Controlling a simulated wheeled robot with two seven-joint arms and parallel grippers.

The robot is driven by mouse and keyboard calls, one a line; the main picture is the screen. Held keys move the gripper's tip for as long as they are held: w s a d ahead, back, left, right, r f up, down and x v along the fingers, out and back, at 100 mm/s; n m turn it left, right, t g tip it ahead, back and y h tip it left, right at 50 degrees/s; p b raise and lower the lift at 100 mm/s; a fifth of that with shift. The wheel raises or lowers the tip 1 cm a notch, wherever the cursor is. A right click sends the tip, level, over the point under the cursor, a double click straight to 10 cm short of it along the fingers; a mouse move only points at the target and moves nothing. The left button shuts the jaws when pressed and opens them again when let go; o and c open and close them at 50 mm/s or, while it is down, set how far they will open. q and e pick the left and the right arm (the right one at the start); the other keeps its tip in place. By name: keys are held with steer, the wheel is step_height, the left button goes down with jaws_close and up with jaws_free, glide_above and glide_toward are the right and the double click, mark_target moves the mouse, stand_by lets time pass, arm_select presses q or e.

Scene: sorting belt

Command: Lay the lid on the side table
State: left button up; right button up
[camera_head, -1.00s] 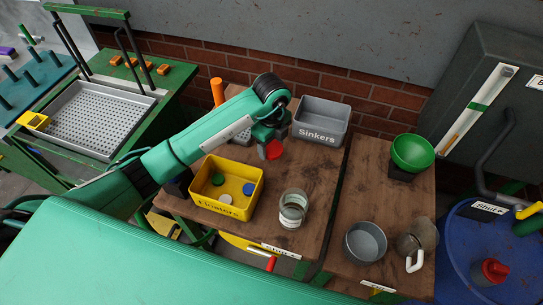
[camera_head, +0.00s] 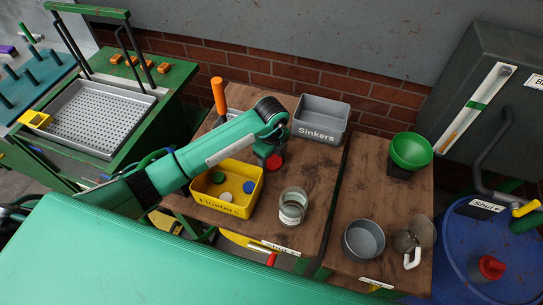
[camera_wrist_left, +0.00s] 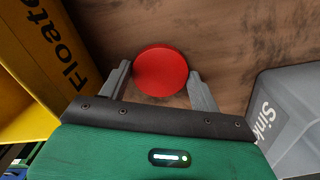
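A red round disc, the only lid-like thing near my gripper, shows in the head view (camera_head: 273,163) and large in the left wrist view (camera_wrist_left: 160,70). My left gripper (camera_head: 266,158) has one finger on each side of it, close against its rim, and appears to hold it over the wooden table (camera_head: 248,235). The fingers show in the left wrist view (camera_wrist_left: 160,80). A second wooden table top (camera_head: 345,205) stands to the right, across a narrow dark gap. Which one is the side table, I cannot tell. My right gripper is out of view.
A yellow Floaters bin (camera_head: 240,209) with several discs and a glass jar (camera_head: 292,206) stand close to the arm. A grey Sinkers bin (camera_head: 321,110) is behind. The right table top carries a green bowl (camera_head: 411,150), a metal pan (camera_head: 363,240) and a jug (camera_head: 412,258).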

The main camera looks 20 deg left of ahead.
mark_target(272, 160)
arm_select(q)
steer(key=shift+o, duration=1.3)
steer(key=shift+r, duration=0.6)
step_height(272, 160, up, 11)
steer(key=b, duration=0.2)
steer(key=shift+b, duration=0.35)
steer(key=shift+s, duration=0.1)
